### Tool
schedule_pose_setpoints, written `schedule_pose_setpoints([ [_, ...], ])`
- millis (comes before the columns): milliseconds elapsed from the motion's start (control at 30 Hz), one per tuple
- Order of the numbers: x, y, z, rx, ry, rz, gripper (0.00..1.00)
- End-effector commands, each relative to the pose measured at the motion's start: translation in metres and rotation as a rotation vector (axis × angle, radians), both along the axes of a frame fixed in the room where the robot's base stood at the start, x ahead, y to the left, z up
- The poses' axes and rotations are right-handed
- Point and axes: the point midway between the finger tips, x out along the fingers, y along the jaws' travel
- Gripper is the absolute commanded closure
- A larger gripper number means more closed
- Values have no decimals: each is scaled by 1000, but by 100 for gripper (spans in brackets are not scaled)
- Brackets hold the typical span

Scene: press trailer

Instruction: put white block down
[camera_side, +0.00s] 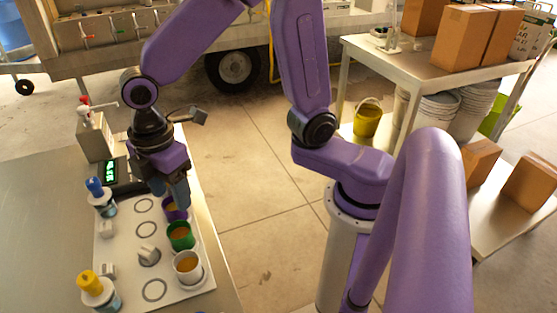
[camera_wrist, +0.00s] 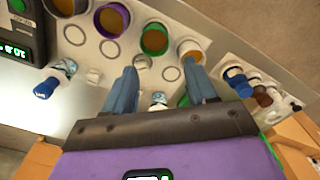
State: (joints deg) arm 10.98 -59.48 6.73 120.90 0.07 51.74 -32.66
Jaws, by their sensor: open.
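A white block (camera_side: 147,254) sits on the third ring of the white board, beside the cups. It also shows in the wrist view (camera_wrist: 142,62), near the tip of my left finger. Two more white blocks stand along the board's left side, one nearer the front (camera_side: 107,270) and one farther back (camera_side: 107,228). My gripper (camera_side: 176,192) is open, near the purple cup (camera_side: 171,210) in the side view. In the wrist view my gripper (camera_wrist: 160,82) has its fingers spread, with no block visibly held. The exact height of the fingertips is unclear.
A green cup (camera_side: 180,236) and a white cup (camera_side: 188,267) stand on the board's right side. A blue-capped bottle (camera_side: 100,196) and a yellow-capped bottle (camera_side: 97,290) stand at left. A device with a green display (camera_side: 110,175) is behind. Other rings are empty.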

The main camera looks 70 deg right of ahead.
Motion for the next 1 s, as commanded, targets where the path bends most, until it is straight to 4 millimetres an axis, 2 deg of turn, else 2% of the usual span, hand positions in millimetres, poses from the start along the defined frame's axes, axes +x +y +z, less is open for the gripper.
schedule_pose_setpoints([
  [33,-12,-12,3,4,-2,-23,44],
  [400,-102,-91,11,16,-2,-203,44],
  [600,-143,-125,9,20,-1,-281,44],
  [800,-160,-139,7,22,0,-317,44],
  [1000,-161,-140,7,21,0,-320,44],
])
